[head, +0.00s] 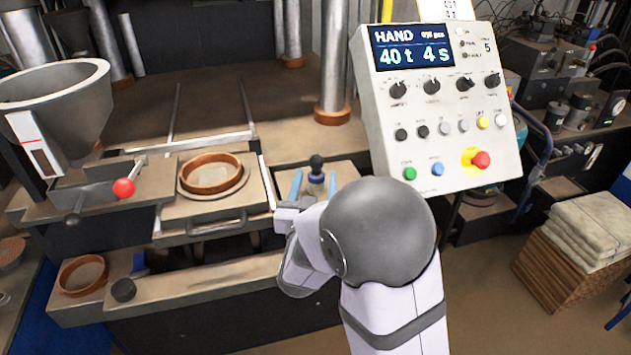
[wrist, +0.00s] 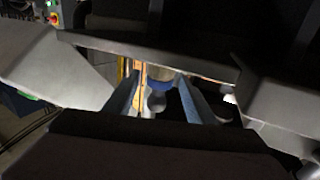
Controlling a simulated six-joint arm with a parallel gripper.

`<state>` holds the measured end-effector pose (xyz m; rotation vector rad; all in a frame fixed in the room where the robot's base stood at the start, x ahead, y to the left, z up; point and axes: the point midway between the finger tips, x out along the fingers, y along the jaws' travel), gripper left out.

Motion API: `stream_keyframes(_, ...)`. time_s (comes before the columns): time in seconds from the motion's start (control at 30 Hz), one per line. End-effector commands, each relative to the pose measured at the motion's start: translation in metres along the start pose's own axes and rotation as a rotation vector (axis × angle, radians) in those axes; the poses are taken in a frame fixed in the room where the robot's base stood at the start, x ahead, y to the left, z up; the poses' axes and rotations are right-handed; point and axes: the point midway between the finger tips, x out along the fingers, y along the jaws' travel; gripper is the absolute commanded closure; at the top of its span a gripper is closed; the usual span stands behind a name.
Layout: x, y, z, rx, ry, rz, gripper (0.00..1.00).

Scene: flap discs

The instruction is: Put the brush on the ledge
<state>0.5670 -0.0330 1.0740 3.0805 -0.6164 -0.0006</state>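What looks like the brush (head: 316,178), with a black knob on top and a blue collar, stands upright on the brown shelf right of the press plate. My gripper (head: 314,186) reaches it, with one blue finger on each side. In the wrist view the blue collar and pale part of the brush (wrist: 160,78) show between the fingers (wrist: 160,98). Gaps show on both sides, so the gripper looks open around it. The brush's lower end is hidden. A long front ledge (head: 205,280) runs below the press, its right end behind my arm.
A brown ring (head: 211,172) sits on the press plate, above a handle (head: 216,226). Another ring (head: 83,275) and a black knob (head: 123,290) are on the ledge's left part. A control panel (head: 440,120) stands right of the shelf. The ledge's middle is clear.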

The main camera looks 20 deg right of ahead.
Motion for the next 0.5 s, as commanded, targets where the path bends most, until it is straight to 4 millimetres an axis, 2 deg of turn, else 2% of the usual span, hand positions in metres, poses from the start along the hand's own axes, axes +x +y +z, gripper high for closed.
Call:
stream_keyframes(0.43, 0.0000, 0.0000, -0.0064, 0.000, 0.000, 0.000, 0.50)
stream_keyframes(0.5, -0.0075, -0.0009, -0.0031, 0.001, 0.001, -0.002, 0.50)
